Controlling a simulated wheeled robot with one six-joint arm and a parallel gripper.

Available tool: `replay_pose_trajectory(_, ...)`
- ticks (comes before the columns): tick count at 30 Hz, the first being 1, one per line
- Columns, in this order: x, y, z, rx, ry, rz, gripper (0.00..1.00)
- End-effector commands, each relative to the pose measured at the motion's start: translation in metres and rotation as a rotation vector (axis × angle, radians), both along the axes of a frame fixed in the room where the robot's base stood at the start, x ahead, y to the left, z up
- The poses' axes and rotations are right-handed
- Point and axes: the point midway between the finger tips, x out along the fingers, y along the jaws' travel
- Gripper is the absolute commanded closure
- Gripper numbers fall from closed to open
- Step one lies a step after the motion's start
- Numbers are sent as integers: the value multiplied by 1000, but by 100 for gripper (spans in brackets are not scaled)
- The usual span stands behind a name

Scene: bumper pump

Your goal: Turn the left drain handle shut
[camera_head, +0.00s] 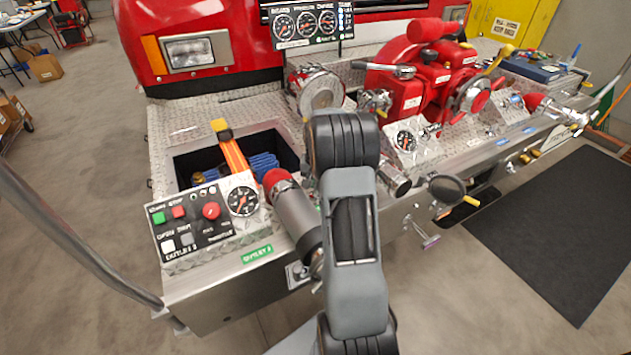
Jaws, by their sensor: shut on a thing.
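My arm (356,240) rises from the bottom centre and bends at a black joint in front of the bumper. My gripper is hidden behind it, so I cannot see its jaws or what they touch. No left drain handle can be clearly made out. A small plate (297,273) shows on the bumper front just left of my arm, below a grey outlet with a red collar (280,180).
The metal bumper (225,310) crosses the view. A control panel (208,220) with buttons and a gauge is on the left. A red pump (415,85) stands on top. A black disc knob (447,188) juts forward at right. A grey tube (85,250) crosses far left.

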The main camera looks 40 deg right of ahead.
Motion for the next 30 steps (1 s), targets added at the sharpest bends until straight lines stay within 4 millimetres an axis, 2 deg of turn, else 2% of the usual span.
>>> replay_pose_trajectory(6,-1,-2,1,0,-1,-181,100)
replay_pose_trajectory(15,-3,-3,1,-1,-2,-362,100)
replay_pose_trajectory(30,-4,-3,1,0,-3,-458,100)
